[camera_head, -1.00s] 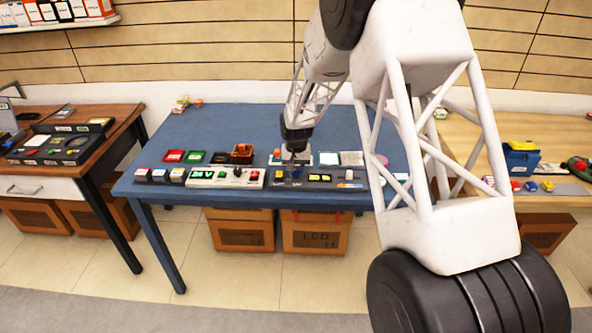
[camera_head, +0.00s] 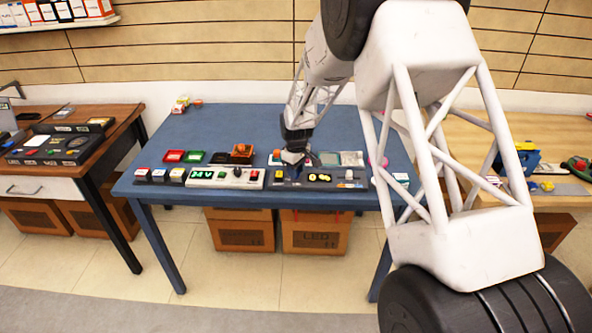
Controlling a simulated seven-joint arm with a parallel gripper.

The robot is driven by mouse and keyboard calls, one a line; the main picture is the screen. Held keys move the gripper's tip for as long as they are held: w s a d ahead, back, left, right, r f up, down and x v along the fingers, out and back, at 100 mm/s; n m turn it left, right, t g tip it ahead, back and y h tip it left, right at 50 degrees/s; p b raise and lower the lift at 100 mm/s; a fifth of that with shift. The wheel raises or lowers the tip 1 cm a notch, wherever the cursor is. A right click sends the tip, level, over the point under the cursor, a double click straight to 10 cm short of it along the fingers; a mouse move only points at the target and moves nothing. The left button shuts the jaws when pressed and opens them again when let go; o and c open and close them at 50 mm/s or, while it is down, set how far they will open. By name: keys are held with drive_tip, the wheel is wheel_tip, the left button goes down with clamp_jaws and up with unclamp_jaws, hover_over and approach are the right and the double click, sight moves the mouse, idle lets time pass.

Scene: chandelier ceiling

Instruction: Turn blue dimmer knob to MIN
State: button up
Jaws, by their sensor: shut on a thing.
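A dark panel (camera_head: 335,184) lies at the front of the blue table, right of centre. It carries a lit yellow readout (camera_head: 319,177) and a pale switch-like part (camera_head: 349,176). My gripper (camera_head: 291,166) points down over the left part of this panel. Its jaws are shut at a small thing there, which fits the blue dimmer knob. The knob itself is hidden by the fingers, so its pointer and any MIN mark cannot be read.
A white panel (camera_head: 228,184) with green 24V digits and buttons stands close left of the dark panel. Red (camera_head: 173,156) and green (camera_head: 193,156) trays and an orange-topped box (camera_head: 241,152) lie behind it. The blue table's (camera_head: 240,121) back half is mostly clear.

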drive_tip(key=shift+n, duration=0.9)
drive_tip(key=o, duration=0.9)
drive_tip(key=shift+r, duration=0.1)
drive_tip(key=shift+r, duration=3.85)
